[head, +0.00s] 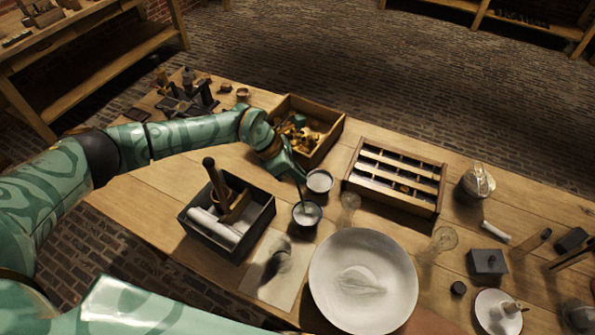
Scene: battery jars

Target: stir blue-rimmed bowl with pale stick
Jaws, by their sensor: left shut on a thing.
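My left gripper (297,178) reaches in from the left, over the small bowls in the middle of the table. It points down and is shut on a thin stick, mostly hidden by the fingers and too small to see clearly. The stick's lower end appears to be at the nearer small bowl (305,222), which is dark-sided with pale contents. Whether it touches the contents I cannot tell. A second small bowl (319,189) with pale contents stands just behind. The rim colours are hard to make out; the nearer one looks bluish. My right gripper is not in view.
A dark box (262,222) with a mallet and rolls stands left of the bowls. A wooden box (333,138) of brass parts is behind. A slotted rack (393,211) is to the right. A large white dish (325,265) lies in front; a glass (349,203) stands close right.

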